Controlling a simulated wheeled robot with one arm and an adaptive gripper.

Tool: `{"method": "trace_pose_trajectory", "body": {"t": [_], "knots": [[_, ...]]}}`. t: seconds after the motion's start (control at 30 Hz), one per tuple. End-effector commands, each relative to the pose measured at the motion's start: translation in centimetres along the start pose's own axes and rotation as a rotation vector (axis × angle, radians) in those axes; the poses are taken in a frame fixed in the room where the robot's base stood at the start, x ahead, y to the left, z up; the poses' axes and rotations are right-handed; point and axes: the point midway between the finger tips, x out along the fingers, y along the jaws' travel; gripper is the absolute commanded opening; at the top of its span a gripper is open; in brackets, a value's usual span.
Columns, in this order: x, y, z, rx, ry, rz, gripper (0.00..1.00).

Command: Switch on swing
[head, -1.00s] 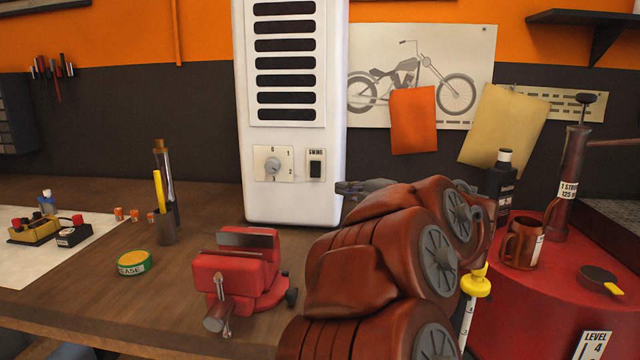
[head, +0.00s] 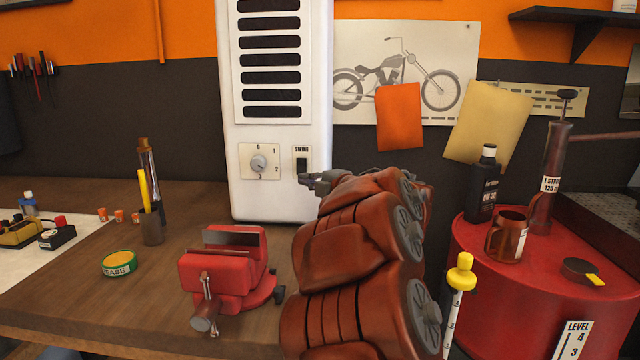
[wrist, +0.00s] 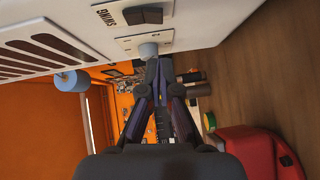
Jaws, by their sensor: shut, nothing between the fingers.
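A tall white unit (head: 279,200) with dark slots stands at the back of the bench. Its front panel has a dial knob (head: 259,163) and, to the right of it, a black rocker switch (head: 301,164) under the label SWING. In the wrist view the switch (wrist: 140,15) shows at the top, with the knob (wrist: 148,50) below it. My gripper (head: 306,178) is shut and empty, its tips just below the switch in the head view. In the wrist view the gripper tips (wrist: 159,64) appear close to the knob. I cannot tell contact or the switch's position.
A red vise (head: 222,272) stands on the bench in front of the unit. A pen holder (head: 152,224) and a green-yellow tin (head: 119,263) are to the left. A red drum (head: 500,285) with a mug (head: 507,236) and black bottle (head: 484,185) is to the right.

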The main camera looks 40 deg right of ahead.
Motion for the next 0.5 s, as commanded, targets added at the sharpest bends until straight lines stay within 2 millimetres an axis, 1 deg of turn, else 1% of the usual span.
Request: {"method": "trace_pose_trajectory", "body": {"t": [0.03, 0.1, 0.3, 0.5], "knots": [[0.9, -0.1, -0.1, 0.001, 0.005, -0.001, 0.0], [1.9, -0.1, 0.0, 0.001, 0.002, -0.001, 0.0], [3.1, 0.0, 1.6, 0.001, 0.0, 0.0, 0.0], [4.0, 0.1, 2.4, 0.0, 0.001, 0.001, 0.0]]}}
